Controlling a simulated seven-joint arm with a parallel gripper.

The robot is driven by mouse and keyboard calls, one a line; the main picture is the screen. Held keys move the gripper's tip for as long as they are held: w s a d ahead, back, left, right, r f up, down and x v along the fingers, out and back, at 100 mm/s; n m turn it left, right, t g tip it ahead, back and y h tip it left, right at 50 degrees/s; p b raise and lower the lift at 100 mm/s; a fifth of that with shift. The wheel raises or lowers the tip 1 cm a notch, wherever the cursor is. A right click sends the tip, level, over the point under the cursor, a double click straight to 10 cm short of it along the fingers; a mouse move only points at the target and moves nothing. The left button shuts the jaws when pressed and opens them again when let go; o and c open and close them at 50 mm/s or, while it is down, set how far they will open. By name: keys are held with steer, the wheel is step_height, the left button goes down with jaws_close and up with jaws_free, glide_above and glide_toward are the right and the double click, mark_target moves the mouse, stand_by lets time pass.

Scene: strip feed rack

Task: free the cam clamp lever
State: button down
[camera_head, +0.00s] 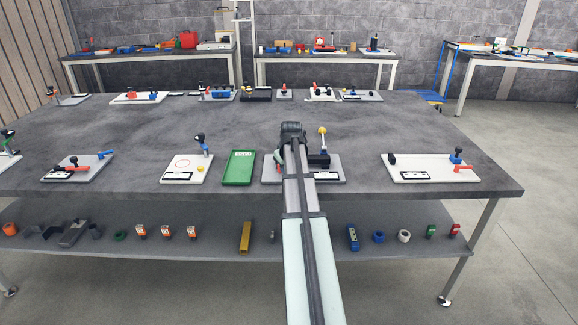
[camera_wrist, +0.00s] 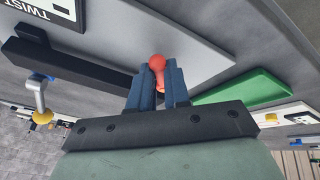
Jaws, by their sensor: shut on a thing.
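In the wrist view, a red lever (camera_wrist: 157,63) with a rounded end stands between the two blue-grey fingers of my gripper (camera_wrist: 157,80). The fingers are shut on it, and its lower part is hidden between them. Its pivot is not visible. The lever is over the grey plate (camera_wrist: 190,50), which also shows in the head view (camera_head: 333,175). A black bar (camera_wrist: 75,66) lies on this plate. A metal stem with a yellow knob (camera_wrist: 41,116) stands by the bar; the knob shows upright in the head view (camera_head: 322,131). My arm hides the fingers and red lever there.
A green tray (camera_head: 239,168) is close to the plate's left side. A white board (camera_head: 187,168) is farther left and another (camera_head: 430,169) to the right, with bare table (camera_head: 365,150) between. More fixtures line the far table edge. A lower shelf holds small parts.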

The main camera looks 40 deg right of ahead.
steer(key=m, duration=0.1)
steer(key=a+m+g+h, duration=0.1)
steer(key=m, duration=0.1)
steer(key=w+m, duration=0.1)
steer(key=shift+a+m, duration=0.3)
steer(key=shift+a, duration=0.1)
steer(key=shift+w+a+m+g+h, duration=0.25)
steer(key=shift+m+g, duration=0.15)
steer(key=shift+m, duration=0.4)
steer(key=shift+w+a+m+g+h, duration=0.2)
steer(key=shift+m+g, duration=0.2)
steer(key=shift+m, duration=0.4)
steer(key=shift+w+a+m+g+h, duration=0.15)
steer(key=shift+w+m+g, duration=0.2)
steer(key=shift+m, duration=0.45)
steer(key=shift+s, duration=0.1)
steer(key=c, duration=1.1)
jaws_free()
steer(key=w+v, duration=0.1)
steer(key=v, duration=1.2)
steer(key=shift+s+a+r, duration=0.15)
steer(key=shift+s+r, duration=0.25)
steer(key=shift+s, duration=0.05)
